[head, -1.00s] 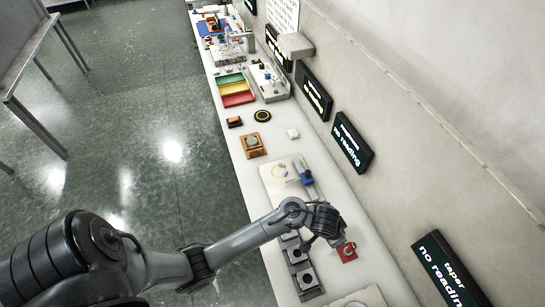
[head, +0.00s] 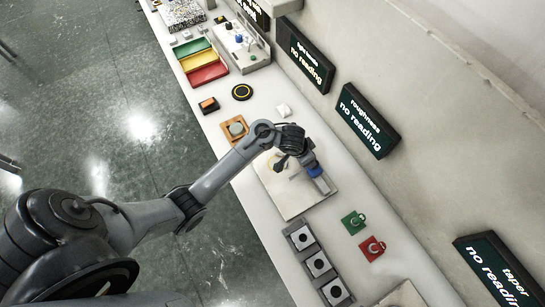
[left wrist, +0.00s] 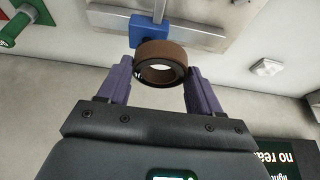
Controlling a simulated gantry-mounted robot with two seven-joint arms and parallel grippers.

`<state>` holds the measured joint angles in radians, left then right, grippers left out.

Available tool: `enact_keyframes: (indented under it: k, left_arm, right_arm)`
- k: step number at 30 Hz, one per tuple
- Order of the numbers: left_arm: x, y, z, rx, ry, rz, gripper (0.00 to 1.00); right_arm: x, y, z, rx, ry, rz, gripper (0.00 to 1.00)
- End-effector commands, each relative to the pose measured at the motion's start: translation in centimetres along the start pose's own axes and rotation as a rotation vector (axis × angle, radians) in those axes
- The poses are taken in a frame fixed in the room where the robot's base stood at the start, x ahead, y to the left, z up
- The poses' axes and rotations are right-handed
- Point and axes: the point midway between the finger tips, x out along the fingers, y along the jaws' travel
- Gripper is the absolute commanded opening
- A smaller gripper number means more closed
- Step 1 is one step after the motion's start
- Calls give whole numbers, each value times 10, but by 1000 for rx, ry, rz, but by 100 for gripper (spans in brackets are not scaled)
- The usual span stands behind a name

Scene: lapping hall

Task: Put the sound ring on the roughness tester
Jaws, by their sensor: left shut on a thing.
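My left gripper (left wrist: 160,88) is shut on a brown ring (left wrist: 150,48), seen in the left wrist view between its two purple fingers. The ring has a dark inner rim and an open bore. Just beyond it is the blue block (left wrist: 148,24) of the roughness tester, and the ring partly overlaps it in the picture. I cannot tell whether they touch. In the head view the tester's pale base plate (head: 299,203) lies under my left wrist, with its blue block (head: 315,172) beside the gripper. The ring is hidden there. My right gripper is not in view.
The roughness display (head: 366,122) reads "no reading". A grey three-pocket holder (head: 301,240), a green tag (head: 353,222) and a red tag (head: 372,248) lie nearer. An orange stand (head: 233,130) and green, yellow and red trays (head: 207,72) are farther along the bench. The wall bounds the right.

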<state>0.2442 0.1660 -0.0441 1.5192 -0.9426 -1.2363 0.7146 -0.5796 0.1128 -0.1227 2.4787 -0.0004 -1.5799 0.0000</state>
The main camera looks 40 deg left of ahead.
Motion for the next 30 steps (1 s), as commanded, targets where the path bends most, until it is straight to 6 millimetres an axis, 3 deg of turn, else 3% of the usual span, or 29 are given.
enact_keyframes:
  k: [5,18,30]
  left_arm:
    - [9,-14,11,-2,-4,-1,28]
    - [33,-77,78,-2,-3,-1,28]
    - [49,-91,98,-2,-3,1,28]
  right_arm:
    - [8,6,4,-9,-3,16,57]
    - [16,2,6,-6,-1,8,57]
    - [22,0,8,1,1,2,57]
